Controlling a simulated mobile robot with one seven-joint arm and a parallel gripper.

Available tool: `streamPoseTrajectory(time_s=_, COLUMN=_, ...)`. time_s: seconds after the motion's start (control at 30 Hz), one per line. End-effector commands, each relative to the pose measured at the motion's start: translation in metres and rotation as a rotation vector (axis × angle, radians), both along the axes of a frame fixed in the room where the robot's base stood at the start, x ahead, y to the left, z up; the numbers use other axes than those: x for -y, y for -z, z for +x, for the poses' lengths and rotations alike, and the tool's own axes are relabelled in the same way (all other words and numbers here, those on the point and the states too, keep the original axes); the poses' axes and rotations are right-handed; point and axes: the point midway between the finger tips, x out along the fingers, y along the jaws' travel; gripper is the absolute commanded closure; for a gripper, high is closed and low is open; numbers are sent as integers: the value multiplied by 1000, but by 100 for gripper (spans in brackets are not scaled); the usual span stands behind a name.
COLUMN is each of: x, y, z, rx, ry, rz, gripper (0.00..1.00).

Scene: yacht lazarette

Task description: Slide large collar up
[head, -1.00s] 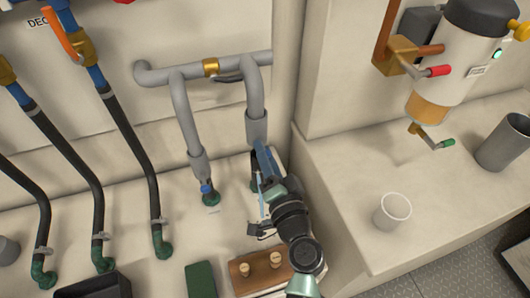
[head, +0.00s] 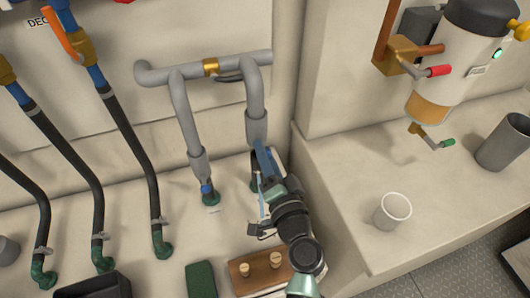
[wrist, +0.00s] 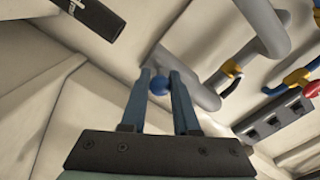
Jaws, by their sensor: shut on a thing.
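Two grey pipes drop from a horizontal grey pipe, each with a thicker grey collar near its lower end: the right collar (head: 256,128) and the left collar (head: 198,163). The task's large collar cannot be told for certain; the right one sits higher. My gripper (head: 261,150) is just below the right collar, reaching from the lower right. In the wrist view, my gripper (wrist: 160,80) has its blue fingers closed around a round blue knob (wrist: 159,85), with grey pipe behind. My fingers partly hide the lower right pipe and its fitting.
A similar blue knob (head: 207,188) sits at the left pipe's foot, above a green fitting. Black hoses (head: 140,150) run down at left. A wooden block (head: 262,272) lies below my gripper. A white cup (head: 393,210) stands on the right ledge (head: 350,180), beside a wall corner.

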Motion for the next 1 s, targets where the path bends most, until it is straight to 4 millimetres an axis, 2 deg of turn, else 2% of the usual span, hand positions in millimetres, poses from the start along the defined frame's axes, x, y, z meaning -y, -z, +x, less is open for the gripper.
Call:
streamPoseTrajectory(time_s=0.2, x=1, y=11, z=0, rx=1, ry=1, rz=-1, gripper=100)
streamPoseTrajectory(time_s=0.5, x=1, y=9, z=0, rx=-1, ry=1, rz=0, gripper=100)
streamPoseTrajectory(time_s=0.53, x=1, y=9, z=0, rx=-1, ry=1, rz=0, gripper=69)
streamPoseTrajectory(time_s=0.7, x=0, y=9, z=0, rx=-1, ry=1, rz=0, gripper=40)
streamPoseTrajectory(time_s=1.0, x=1, y=9, z=-1, rx=-1, ry=1, rz=0, gripper=40)
